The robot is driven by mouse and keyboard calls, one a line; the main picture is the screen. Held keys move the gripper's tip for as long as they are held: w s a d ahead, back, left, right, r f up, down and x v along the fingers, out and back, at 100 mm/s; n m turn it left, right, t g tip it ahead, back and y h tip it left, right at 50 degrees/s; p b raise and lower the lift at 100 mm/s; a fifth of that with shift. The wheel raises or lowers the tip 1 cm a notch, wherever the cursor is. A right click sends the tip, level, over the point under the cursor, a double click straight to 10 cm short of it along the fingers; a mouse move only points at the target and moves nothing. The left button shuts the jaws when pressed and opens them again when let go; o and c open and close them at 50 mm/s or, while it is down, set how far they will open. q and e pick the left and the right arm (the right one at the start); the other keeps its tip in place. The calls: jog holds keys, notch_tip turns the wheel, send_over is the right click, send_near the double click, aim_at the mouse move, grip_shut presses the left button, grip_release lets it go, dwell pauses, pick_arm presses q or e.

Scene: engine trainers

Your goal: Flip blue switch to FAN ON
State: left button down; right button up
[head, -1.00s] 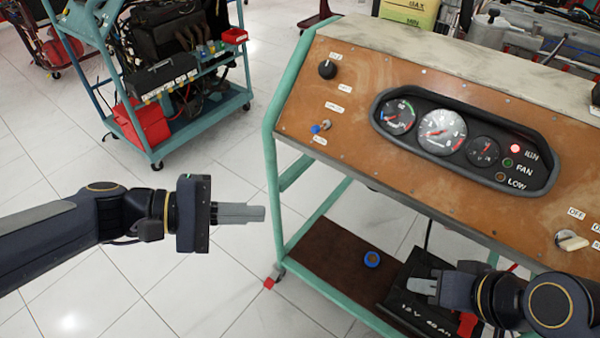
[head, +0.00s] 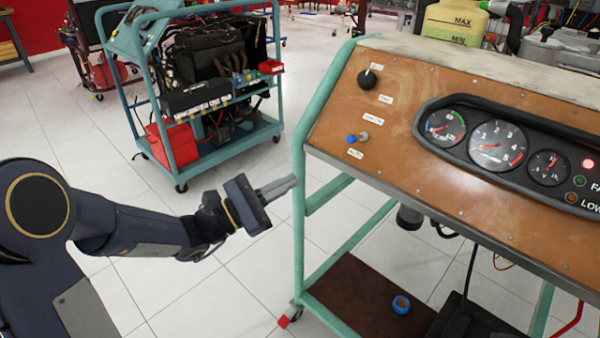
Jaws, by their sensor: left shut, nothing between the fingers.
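The blue switch (head: 351,139) is on the left part of the brown sloped panel (head: 400,150), with a metal toggle lever (head: 363,136) beside it. One small label sits above it and one below; I cannot read them surely. My left gripper (head: 292,184) is shut and empty. In the picture it is left of the panel and below the switch, by the teal frame, apart from the switch. My right gripper is out of view.
A black knob (head: 367,79) sits above the switch. The gauge cluster (head: 500,145) is to its right. The teal frame post (head: 299,220) rises close to my left gripper. A blue ring (head: 401,304) lies on the lower shelf. Another engine cart (head: 190,100) stands behind left.

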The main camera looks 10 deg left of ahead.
pick_arm(q)
send_near(357, 137)
notch_tip(357, 137, down, 3)
jog(key=w+d, duration=0.2)
jog(key=w, duration=0.1)
jog(key=shift+s+d+r+b, duration=0.1)
jog(key=shift+d+r+b, duration=0.1)
jog(key=shift+r, duration=0.4)
jog(key=shift+d+r+b, duration=0.1)
jog(key=shift+d+r, duration=0.1)
jog(key=shift+r, duration=0.45)
jog(key=shift+d+r, duration=0.35)
jog(key=shift+r, duration=0.1)
